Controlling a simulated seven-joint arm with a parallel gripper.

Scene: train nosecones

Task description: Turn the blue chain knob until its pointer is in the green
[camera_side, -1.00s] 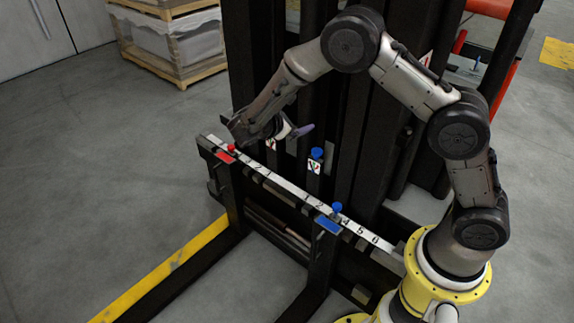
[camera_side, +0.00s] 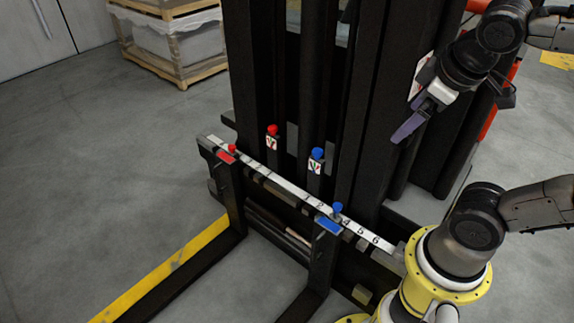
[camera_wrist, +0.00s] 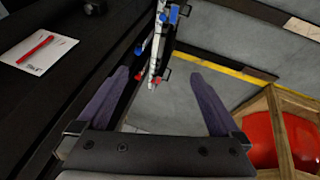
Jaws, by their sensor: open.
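The blue chain knob (camera_side: 317,153) stands behind the numbered bar, above a small white label plate (camera_side: 315,167) with coloured marks. Its pointer and the green zone are too small to read. My gripper (camera_side: 403,127) is up and to the right of the knob, in front of the dark mast, with its purple fingers pointing down and left. In the wrist view my gripper (camera_wrist: 160,75) has its fingers wide apart with nothing between them. Blue parts (camera_wrist: 173,14) show beyond them, but I cannot tell which is the chain knob.
A red knob (camera_side: 272,129) stands left of the blue one. The numbered bar (camera_side: 283,187) carries a smaller red knob (camera_side: 231,148) and blue knob (camera_side: 337,207). The dark mast (camera_side: 380,150) rises behind. In the wrist view a wooden crate (camera_wrist: 277,130) holds red rounded things.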

